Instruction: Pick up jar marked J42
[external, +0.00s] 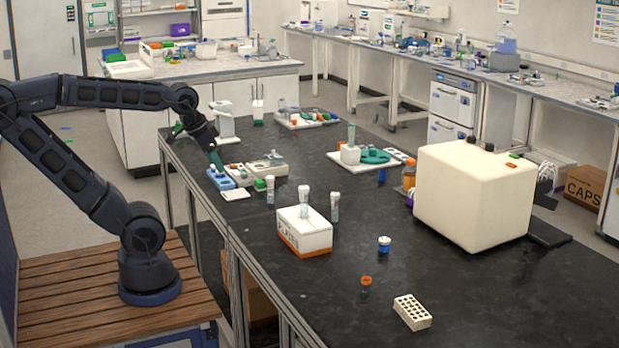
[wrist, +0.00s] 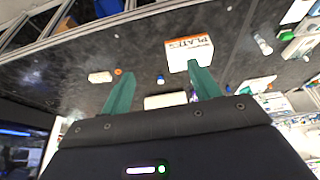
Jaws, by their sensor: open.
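No J42 marking is readable in either view, so I cannot tell which jar bears it. An amber jar (external: 409,178) stands beside the big cream box. My gripper (external: 217,162) is open and empty, over the bench's far left end, well away from these jars.
A box marked PLATES (external: 304,233) stands mid-bench with tubes around it. A white perforated rack (external: 412,312) lies near the front. The bulky cream box (external: 475,195) blocks the right side. Trays of labware (external: 267,167) crowd the bench near my gripper. The bench front right is clear.

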